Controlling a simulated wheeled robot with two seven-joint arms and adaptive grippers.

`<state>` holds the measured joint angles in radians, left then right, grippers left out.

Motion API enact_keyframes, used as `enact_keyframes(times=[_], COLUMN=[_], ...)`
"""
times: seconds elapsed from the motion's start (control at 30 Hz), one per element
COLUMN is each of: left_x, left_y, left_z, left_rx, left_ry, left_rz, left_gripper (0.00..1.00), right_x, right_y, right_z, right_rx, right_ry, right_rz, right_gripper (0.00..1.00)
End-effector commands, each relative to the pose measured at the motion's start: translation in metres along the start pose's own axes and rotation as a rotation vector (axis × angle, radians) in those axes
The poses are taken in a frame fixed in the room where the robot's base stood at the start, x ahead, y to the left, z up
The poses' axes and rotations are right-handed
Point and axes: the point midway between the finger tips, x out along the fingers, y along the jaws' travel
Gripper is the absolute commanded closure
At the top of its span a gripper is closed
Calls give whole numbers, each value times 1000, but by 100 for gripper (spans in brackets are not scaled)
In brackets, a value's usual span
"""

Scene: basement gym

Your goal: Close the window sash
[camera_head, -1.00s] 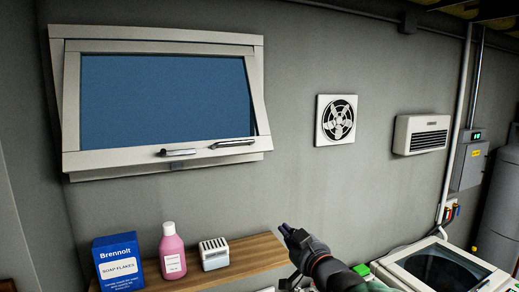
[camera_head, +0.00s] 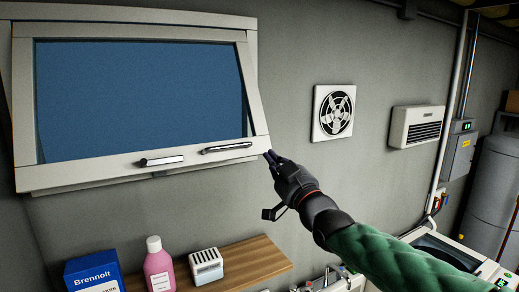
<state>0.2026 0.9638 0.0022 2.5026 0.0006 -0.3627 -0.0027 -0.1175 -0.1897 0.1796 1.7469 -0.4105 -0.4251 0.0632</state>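The window sash (camera_head: 80,176) is a pale frame around a blue pane at the upper left. It tilts out from the fixed window frame (camera_head: 150,16), with its lower edge standing off the wall. A metal bar handle (camera_head: 227,148) and a short latch lever (camera_head: 161,160) sit on its bottom rail. My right gripper (camera_head: 271,155) is raised just right of the sash's lower right corner. Its fingertips are close together with nothing between them. I cannot tell for sure whether they touch the sash; they appear apart from it. My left gripper is not in view.
Below the window, a wooden shelf (camera_head: 250,262) holds a blue soap box (camera_head: 92,272), a pink bottle (camera_head: 158,268) and a small white box (camera_head: 206,266). A wall fan (camera_head: 333,113) and a heater (camera_head: 416,126) are to the right. A washer (camera_head: 480,262) stands lower right.

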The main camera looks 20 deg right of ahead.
Motion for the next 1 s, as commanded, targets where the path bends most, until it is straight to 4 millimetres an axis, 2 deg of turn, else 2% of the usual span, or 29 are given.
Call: enact_keyframes(times=[0.03, 0.2, 0.4, 0.6, 1.0], left_x=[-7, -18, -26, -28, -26], left_y=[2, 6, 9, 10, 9], left_z=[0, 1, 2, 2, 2], left_rx=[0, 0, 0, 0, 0], left_ry=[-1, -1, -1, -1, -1], left_rz=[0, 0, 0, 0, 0], left_gripper=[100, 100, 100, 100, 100], right_x=[11, 38, 55, 61, 62], right_y=[0, 0, 0, 0, 0], right_z=[-3, -3, 19, 27, 29], right_rx=[0, 1, 0, -1, 0], right_ry=[0, 1, -1, 1, 4], right_rz=[0, 0, 0, 1, 1], right_gripper=[100, 100, 100, 100, 100])
